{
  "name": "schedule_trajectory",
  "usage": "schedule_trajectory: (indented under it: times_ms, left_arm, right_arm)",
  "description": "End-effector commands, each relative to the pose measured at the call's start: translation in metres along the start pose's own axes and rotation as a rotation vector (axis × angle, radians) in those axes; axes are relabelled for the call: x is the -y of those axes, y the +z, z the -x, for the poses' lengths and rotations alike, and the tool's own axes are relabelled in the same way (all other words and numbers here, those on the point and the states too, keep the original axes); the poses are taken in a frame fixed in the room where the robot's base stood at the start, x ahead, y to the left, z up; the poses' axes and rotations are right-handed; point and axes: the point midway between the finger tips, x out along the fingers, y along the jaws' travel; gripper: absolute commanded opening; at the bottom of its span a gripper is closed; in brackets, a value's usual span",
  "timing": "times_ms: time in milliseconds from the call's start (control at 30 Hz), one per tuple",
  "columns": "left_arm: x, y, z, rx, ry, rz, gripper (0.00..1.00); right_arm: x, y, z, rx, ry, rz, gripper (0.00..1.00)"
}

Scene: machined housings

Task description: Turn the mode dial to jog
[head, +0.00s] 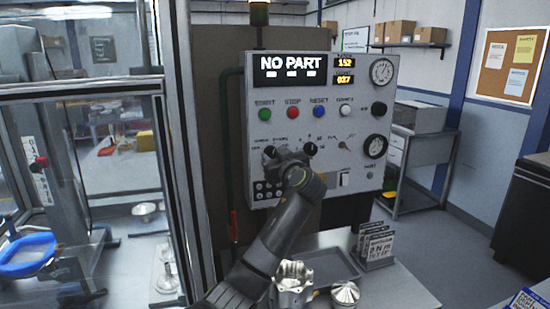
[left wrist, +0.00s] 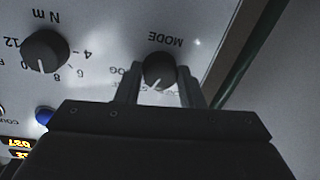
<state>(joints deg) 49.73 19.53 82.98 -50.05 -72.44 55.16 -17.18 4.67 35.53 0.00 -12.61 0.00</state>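The mode dial (left wrist: 159,70) is a round black knob with a white pointer line, seen upside down in the left wrist view. Its pointer aims down and slightly left there, not straight at the partly hidden label ending in "OG" at its left. My left gripper (left wrist: 159,84) has one finger on each side of the dial, close against it with no clear gap. In the head view my left gripper (head: 276,157) is at the lower left of the control panel (head: 336,185) and covers the dial. My right gripper is out of view.
Another black dial (left wrist: 45,50) marked N m is beside the mode dial. Push buttons (head: 292,113) run above. Below stand a machined housing (head: 292,285), a second metal part (head: 345,294), a grey tray (head: 325,268) and a card stand (head: 376,245). A glass-fronted machine (head: 80,170) is at left.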

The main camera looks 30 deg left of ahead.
Motion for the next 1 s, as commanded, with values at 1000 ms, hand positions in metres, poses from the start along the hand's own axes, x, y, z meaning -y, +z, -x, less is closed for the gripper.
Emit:
schedule_trajectory:
  times_ms: [1000]
  left_arm:
    - [0.0011, 0.0009, 0.0001, -0.04, 0.006, -0.497, 0.12]
  right_arm:
    - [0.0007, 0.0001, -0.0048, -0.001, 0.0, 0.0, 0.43]
